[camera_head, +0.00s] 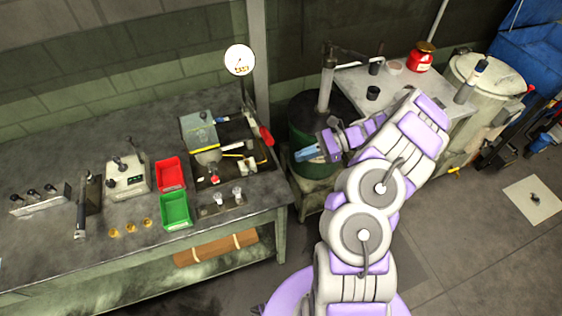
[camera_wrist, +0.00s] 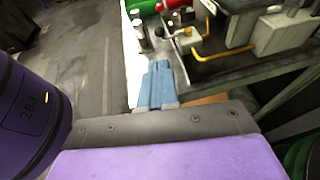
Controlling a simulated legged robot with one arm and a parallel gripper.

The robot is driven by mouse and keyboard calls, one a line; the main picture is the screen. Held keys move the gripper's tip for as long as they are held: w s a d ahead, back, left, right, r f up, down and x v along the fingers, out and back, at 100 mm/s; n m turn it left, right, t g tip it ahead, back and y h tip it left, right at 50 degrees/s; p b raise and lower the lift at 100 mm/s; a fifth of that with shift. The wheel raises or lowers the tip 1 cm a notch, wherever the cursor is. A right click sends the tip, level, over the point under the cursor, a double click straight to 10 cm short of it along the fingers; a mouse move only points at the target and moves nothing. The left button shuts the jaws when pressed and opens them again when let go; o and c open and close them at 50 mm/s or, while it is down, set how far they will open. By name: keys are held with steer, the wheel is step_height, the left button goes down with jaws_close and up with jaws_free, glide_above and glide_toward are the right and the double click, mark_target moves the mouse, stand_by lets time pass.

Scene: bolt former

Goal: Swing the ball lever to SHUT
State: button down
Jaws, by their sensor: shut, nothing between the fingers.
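The bolt former (camera_head: 207,158) is a small machine on a dark plate at the right end of the bench. It carries a red-handled lever (camera_head: 266,135) on its right side and a small red knob (camera_head: 215,178) at its front. I cannot tell for sure which part is the ball lever or read any SHUT mark. My gripper (camera_head: 300,155) has blue fingers held together, empty, to the right of the machine and apart from it. In the wrist view the fingers (camera_wrist: 158,68) point toward the bench edge, with yellow bent rods (camera_wrist: 228,50) of the machine beyond.
On the bench (camera_head: 60,245) stand a red bin (camera_head: 171,173), a green bin (camera_head: 175,210) and a control box (camera_head: 127,178). A round gauge (camera_head: 240,60) rises behind the machine. A dark green drum (camera_head: 308,122) stands behind my gripper.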

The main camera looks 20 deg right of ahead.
steer(key=b, duration=0.3)
glide_toward(249, 168)
steer(key=a, duration=0.1)
steer(key=s+a, duration=0.1)
steer(key=a, duration=0.1)
steer(key=s+a, duration=0.1)
steer(key=a, duration=0.1)
steer(key=shift+s+a+f, duration=0.15)
steer(key=shift+s+a, duration=0.05)
steer(key=shift+s, duration=0.05)
